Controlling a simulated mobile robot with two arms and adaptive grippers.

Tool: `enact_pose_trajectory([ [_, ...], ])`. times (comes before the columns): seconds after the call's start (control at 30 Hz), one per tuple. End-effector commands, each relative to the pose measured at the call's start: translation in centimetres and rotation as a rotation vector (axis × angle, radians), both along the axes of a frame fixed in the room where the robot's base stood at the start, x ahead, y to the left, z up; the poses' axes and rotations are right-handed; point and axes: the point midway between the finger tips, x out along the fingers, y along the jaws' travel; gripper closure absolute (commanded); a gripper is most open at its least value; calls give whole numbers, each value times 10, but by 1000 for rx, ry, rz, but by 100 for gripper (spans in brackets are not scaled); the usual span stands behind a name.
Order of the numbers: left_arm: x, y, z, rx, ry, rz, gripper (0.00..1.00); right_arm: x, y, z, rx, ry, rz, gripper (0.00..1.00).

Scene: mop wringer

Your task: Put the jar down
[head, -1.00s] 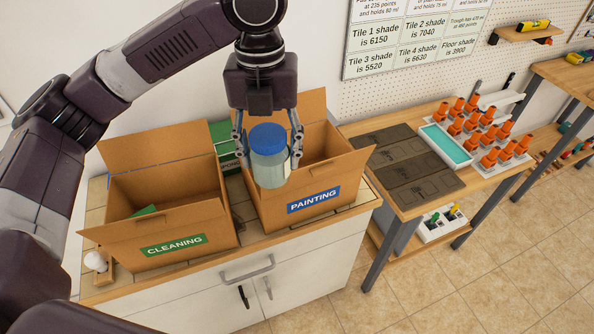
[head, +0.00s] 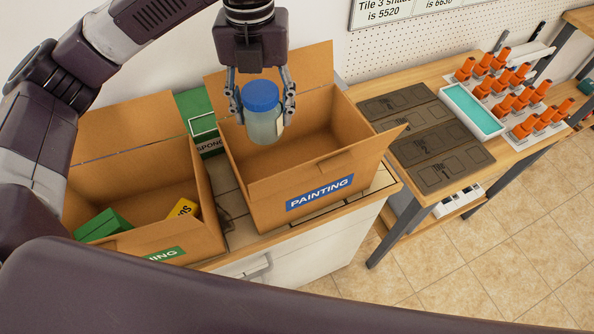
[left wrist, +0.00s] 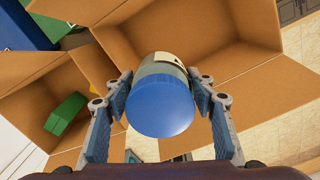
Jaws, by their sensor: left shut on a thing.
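The jar (head: 263,122) is clear glass with a pale filling and a blue lid, and it is upright in the head view. My left gripper (head: 262,108) is shut on it, with one finger on each side. The jar is over the open cardboard box labelled PAINTING (head: 340,165); its lower part overlaps the box opening. In the left wrist view the blue lid (left wrist: 160,105) faces the camera between the fingers (left wrist: 165,105), with the box interior (left wrist: 220,40) beyond it. The inside of the PAINTING box that shows looks empty. My right gripper is not in view.
A box labelled CLEANING (head: 150,215) stands at left with green and yellow packs inside. A green sponge box (head: 200,125) stands behind, between the two boxes. To the right, a wooden table (head: 440,85) holds dark mats, a teal tray (head: 472,108) and several orange pieces.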

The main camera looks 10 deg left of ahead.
Motion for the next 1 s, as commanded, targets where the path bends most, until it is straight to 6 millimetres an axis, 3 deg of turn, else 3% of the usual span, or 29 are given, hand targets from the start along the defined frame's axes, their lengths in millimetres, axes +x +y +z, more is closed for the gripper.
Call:
enact_pose_trajectory([
  [0.07,0,0,-10,-1,-2,0,82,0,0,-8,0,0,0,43],
  [0.27,-1,1,-40,1,5,2,82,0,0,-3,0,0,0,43],
  [0.7,-1,1,-149,1,3,1,82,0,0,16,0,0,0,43],
  [1.0,0,0,-175,1,0,1,82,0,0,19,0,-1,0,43],
])
